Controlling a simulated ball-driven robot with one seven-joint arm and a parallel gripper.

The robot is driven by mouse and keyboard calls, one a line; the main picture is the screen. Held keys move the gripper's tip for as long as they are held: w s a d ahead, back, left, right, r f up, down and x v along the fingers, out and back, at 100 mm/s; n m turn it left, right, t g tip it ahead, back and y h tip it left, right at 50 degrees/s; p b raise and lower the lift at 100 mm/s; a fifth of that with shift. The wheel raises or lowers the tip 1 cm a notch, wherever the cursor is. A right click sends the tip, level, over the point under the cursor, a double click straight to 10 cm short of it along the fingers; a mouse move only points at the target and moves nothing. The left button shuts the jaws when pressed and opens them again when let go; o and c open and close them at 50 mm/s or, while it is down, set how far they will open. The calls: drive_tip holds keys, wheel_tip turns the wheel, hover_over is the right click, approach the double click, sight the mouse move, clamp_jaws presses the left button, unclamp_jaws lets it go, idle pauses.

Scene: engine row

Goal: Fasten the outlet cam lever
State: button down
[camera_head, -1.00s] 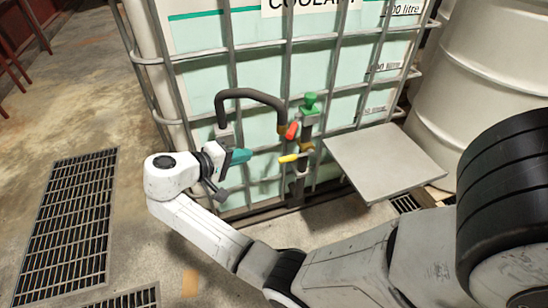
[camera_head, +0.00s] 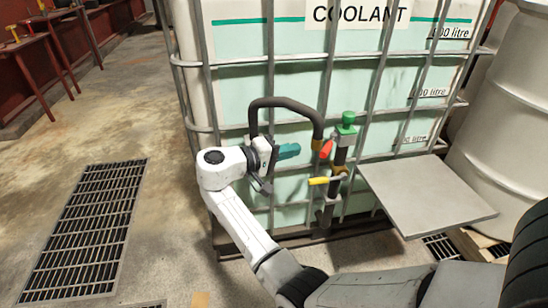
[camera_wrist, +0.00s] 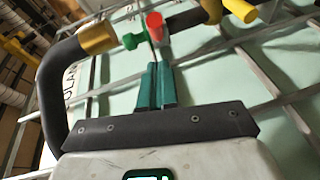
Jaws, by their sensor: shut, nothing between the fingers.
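A dark outlet pipe with a green cap (camera_head: 348,118) stands at the front of the coolant tank. A red lever (camera_head: 327,149) sits near the brass collar of a black hose (camera_head: 285,103). A yellow lever (camera_head: 318,181) sticks out left below it. I cannot tell which one is the outlet cam lever. My gripper (camera_head: 296,150) is shut and empty, its teal fingers pointing right, just left of the red lever. In the wrist view my fingers (camera_wrist: 157,66) are together, with the red lever (camera_wrist: 155,21) beyond the tips and the yellow lever (camera_wrist: 240,10) at upper right.
The caged coolant tank (camera_head: 260,40) stands behind the fittings, its grey bars (camera_head: 270,75) close to my gripper. A grey plate (camera_head: 425,195) juts out at right, beside a pale drum (camera_head: 505,110). The floor at left, with a grate (camera_head: 85,230), is clear.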

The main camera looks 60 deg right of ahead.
approach(328, 146)
drive_tip(key=shift+s+d+f, duration=0.75)
drive_tip(key=shift+d+f, duration=0.15)
drive_tip(key=shift+d, duration=0.35)
drive_tip(key=shift+b, duration=0.35)
drive_tip(key=shift+s+p, duration=0.15)
drive_tip(key=shift+p, duration=0.15)
